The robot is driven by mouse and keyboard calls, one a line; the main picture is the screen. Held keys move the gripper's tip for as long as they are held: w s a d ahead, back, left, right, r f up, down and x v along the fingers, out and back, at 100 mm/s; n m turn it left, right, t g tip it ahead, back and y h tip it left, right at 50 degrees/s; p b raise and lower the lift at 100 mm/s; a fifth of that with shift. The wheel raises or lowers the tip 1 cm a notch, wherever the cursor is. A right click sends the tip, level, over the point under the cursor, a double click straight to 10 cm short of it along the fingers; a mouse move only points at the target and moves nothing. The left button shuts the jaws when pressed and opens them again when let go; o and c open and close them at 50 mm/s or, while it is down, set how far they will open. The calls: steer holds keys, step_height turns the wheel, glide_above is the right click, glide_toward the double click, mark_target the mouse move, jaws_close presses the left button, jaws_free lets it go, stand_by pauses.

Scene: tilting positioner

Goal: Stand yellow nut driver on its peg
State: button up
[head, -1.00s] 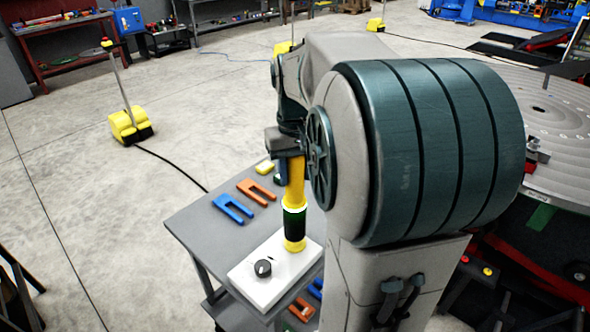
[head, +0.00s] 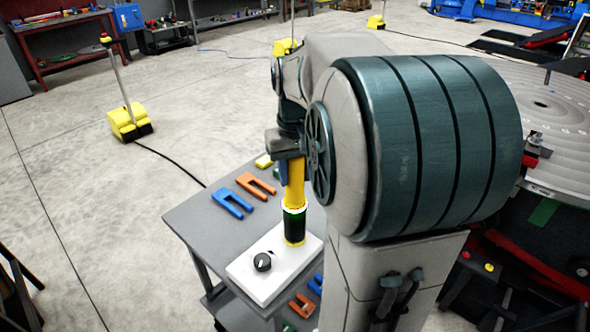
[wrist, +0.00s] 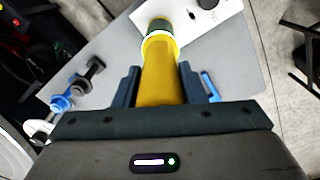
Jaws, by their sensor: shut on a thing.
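The yellow nut driver (head: 296,190) stands near vertical in my gripper (head: 291,166), over a white board (head: 245,277) in the head view. Below its yellow upper part come a bright ring and a dark green cylinder (head: 294,225) with a yellow foot at the board. I cannot tell whether that lower part belongs to the driver or is its peg. In the wrist view my gripper (wrist: 160,88) has a finger on each side of the yellow shaft (wrist: 162,72), shut on it. The shaft's far end meets the bright ring, with the green part beyond.
The board has a black knob (head: 262,262). A blue fork-shaped piece (head: 232,204) and an orange one (head: 257,185) lie on the grey table (head: 195,215). A large round plate (head: 560,110) stands at right.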

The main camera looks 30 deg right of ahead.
steer(key=shift+f, duration=0.25)
steer(key=o, duration=1.7)
steer(key=shift+c, duration=0.2)
steer(key=shift+r, duration=0.1)
step_height(320, 180, up, 7)
steer(key=p, duration=0.5)
steer(key=shift+p, duration=0.35)
